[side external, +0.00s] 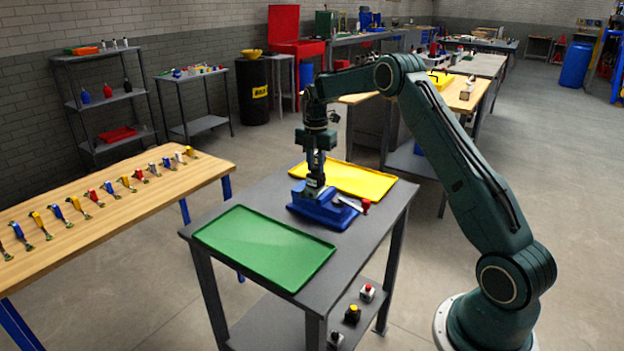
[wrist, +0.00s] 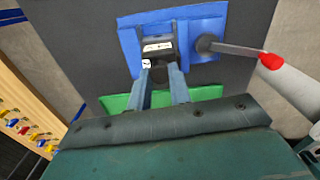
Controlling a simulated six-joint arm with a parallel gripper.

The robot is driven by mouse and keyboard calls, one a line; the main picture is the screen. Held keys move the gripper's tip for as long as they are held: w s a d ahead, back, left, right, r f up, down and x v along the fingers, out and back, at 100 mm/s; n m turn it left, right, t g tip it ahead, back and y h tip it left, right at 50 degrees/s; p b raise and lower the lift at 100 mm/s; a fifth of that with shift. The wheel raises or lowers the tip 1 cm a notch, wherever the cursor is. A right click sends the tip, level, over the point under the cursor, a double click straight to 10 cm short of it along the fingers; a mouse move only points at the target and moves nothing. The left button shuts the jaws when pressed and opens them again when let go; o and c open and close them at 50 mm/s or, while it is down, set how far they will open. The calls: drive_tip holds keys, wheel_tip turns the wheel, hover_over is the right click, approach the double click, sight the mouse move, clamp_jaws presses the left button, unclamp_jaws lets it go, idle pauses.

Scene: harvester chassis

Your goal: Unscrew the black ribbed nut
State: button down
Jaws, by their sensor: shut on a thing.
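My gripper (wrist: 161,80) points down at a blue fixture (side external: 330,215) on the dark table. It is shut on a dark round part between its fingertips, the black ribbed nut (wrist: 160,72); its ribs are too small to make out. In the wrist view the blue fixture (wrist: 210,30) lies around the nut, with a dark clamp with white faces just beyond it. In the side view my gripper (side external: 314,190) is over the left part of the fixture and hides the nut.
A lever with a red knob (wrist: 270,61) sticks out from the fixture's right side. A green tray (side external: 265,245) lies in front and a yellow tray (side external: 345,177) behind, both empty. A wooden bench (side external: 120,210) with several small coloured parts stands to the left.

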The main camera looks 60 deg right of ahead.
drive_tip(key=shift+n, duration=2.1)
drive_tip(key=shift+n, duration=2.6)
drive_tip(key=c, duration=1.5)
unclamp_jaws()
drive_tip(key=shift+m, duration=0.3)
drive_tip(key=shift+m, duration=2.3)
